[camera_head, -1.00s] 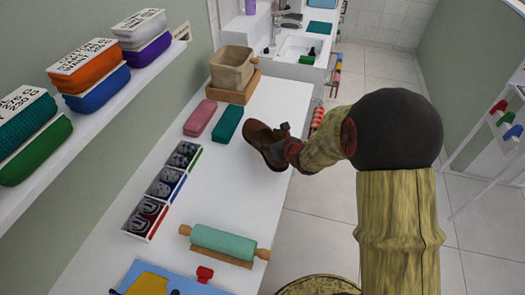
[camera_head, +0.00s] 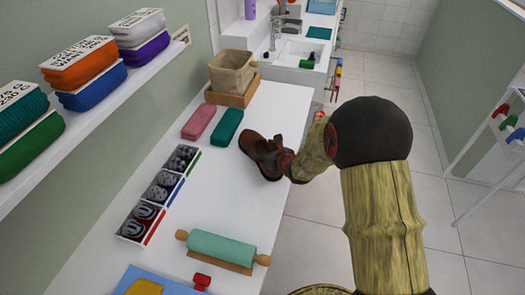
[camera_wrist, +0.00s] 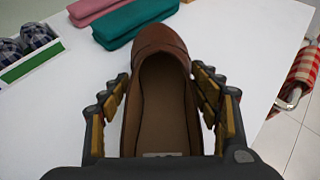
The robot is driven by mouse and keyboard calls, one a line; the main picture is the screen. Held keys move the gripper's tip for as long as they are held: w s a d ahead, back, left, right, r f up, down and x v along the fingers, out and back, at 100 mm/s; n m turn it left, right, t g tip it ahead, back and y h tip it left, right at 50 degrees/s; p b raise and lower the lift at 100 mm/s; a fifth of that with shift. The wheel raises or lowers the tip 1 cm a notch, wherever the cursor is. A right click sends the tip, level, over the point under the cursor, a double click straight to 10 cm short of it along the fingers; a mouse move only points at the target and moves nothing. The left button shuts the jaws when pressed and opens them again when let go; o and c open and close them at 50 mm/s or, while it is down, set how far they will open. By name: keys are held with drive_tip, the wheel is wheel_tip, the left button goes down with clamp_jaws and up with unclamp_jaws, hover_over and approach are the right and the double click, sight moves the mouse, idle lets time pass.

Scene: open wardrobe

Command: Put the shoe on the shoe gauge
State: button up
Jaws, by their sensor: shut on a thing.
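The brown shoe (camera_head: 260,155) is over the right edge of the white table, toe toward the teal block. My gripper (camera_head: 282,158) is shut on it. In the wrist view the fingers (camera_wrist: 162,100) flank the shoe (camera_wrist: 160,45) on both sides, with its opening facing the camera and its toe pointing away. I cannot tell whether its sole touches the table. A blue board (camera_head: 140,277) with a yellow patch is cut off at the bottom of the head view. It may be the shoe gauge; I cannot tell for sure.
A pink block (camera_head: 199,121) and a teal block (camera_head: 227,126) lie beyond the shoe. Small boxes of folded items (camera_head: 163,188) line the left side. A green rolling pin (camera_head: 222,248) lies nearer. The table between the shoe and rolling pin is clear.

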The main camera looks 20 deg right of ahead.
drive_tip(key=o, duration=1.4)
drive_tip(key=shift+f, duration=0.1)
